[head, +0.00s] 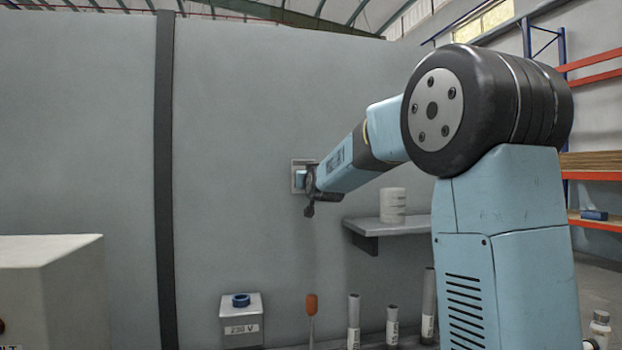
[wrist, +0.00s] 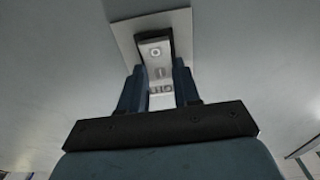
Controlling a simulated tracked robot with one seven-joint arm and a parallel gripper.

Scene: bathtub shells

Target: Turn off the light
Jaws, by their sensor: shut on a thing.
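The light switch (head: 302,163) has a pale square plate on the grey wall; my gripper hides much of it in the head view. In the wrist view the switch plate (wrist: 185,30) is at the top, with a raised rocker (wrist: 157,52) marked with a ring and a bar. Partly hidden lettering shows below the marks. My gripper (wrist: 159,80) has one blue finger on each side of the rocker and is shut on it. In the head view my gripper (head: 305,180) is at the switch, at the end of my outstretched arm.
A grey shelf (head: 392,226) with a white stack (head: 393,205) on it juts from the wall right of the switch. Below stand a 230 V box (head: 241,318), an orange-handled tool (head: 312,304) and several tubes. A pale cabinet (head: 50,285) is at left.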

